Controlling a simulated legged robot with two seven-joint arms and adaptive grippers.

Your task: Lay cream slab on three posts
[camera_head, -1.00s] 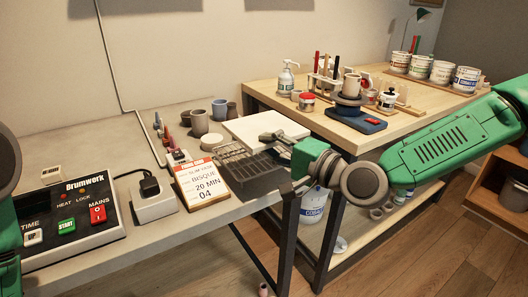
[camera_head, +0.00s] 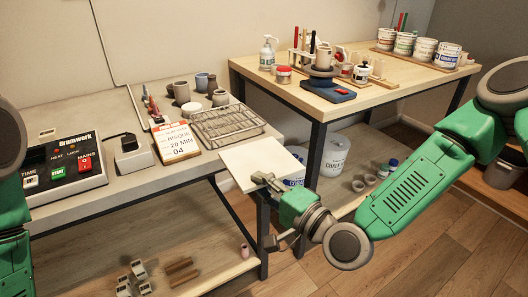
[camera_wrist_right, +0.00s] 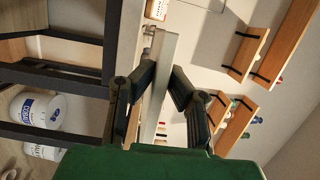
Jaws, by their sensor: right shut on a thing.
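The cream slab (camera_head: 249,160) is a thin square plate, held out beyond the front right corner of the grey table. My right gripper (camera_head: 267,181) is shut on its near edge. In the right wrist view the slab (camera_wrist_right: 157,85) shows edge-on between the two dark fingers of the right gripper (camera_wrist_right: 155,95). A small pink cylinder (camera_head: 245,251) stands on the low shelf below; I cannot tell whether it is one of the posts. No set of three posts is clearly seen. My left arm shows at the left edge, its gripper out of view.
A wire rack (camera_head: 226,122) sits near the grey table's (camera_head: 112,198) right end, beside a BISQUE card (camera_head: 176,142). The low shelf (camera_head: 215,264) holds pale blocks (camera_head: 133,279) and brown bars (camera_head: 181,270). A wooden table (camera_head: 405,92) stands behind at right.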

